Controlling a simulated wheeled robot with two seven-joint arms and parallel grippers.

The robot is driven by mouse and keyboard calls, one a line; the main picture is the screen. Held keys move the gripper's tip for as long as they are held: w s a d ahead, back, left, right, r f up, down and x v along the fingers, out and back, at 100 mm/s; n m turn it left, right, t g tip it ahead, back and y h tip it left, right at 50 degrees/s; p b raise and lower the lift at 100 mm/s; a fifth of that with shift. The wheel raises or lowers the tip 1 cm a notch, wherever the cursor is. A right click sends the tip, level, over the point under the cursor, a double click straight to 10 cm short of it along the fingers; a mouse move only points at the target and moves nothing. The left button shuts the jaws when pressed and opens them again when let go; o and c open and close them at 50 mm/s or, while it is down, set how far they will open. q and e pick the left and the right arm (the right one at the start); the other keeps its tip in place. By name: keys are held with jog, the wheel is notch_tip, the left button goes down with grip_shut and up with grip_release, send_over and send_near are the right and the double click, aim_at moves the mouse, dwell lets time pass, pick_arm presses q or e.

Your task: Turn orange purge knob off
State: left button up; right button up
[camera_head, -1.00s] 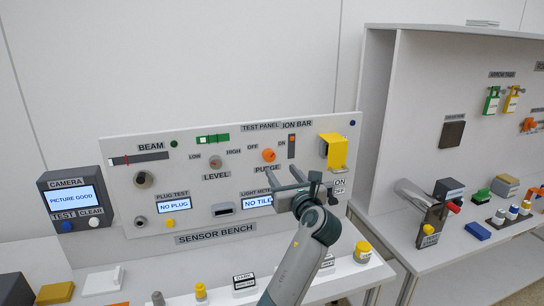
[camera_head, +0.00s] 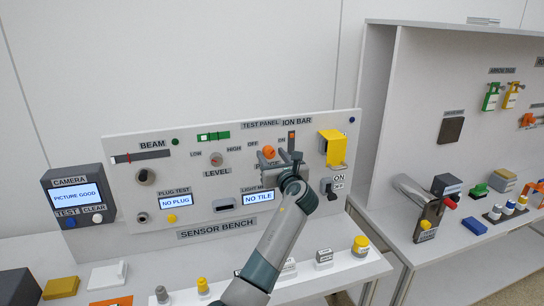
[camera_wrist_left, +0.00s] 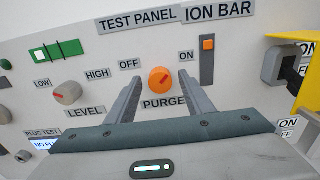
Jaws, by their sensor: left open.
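The orange purge knob (camera_head: 268,152) sits on the white test panel (camera_head: 120,190), between the OFF and ON labels and above the PURGE label. In the left wrist view the knob (camera_wrist_left: 160,80) shows a red mark slanting toward the upper right, on the ON side. My left gripper (camera_head: 279,160) is in front of the panel at the knob. In the left wrist view its two fingers (camera_wrist_left: 160,82) are open, one on each side of the knob, with gaps between. I cannot tell how far the fingertips are from the panel. My right gripper does not show.
A red-marked level knob (camera_wrist_left: 67,92) is left of the fingers. The ion bar slider (camera_wrist_left: 208,62) is close on the right. A yellow cover (camera_head: 334,148) and a black ON/OFF switch (camera_head: 331,190) lie further right.

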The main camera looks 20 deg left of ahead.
pick_arm(q)
jog(key=shift+c, duration=0.5)
jog(key=c, duration=0.9)
jog(key=shift+c, duration=0.2)
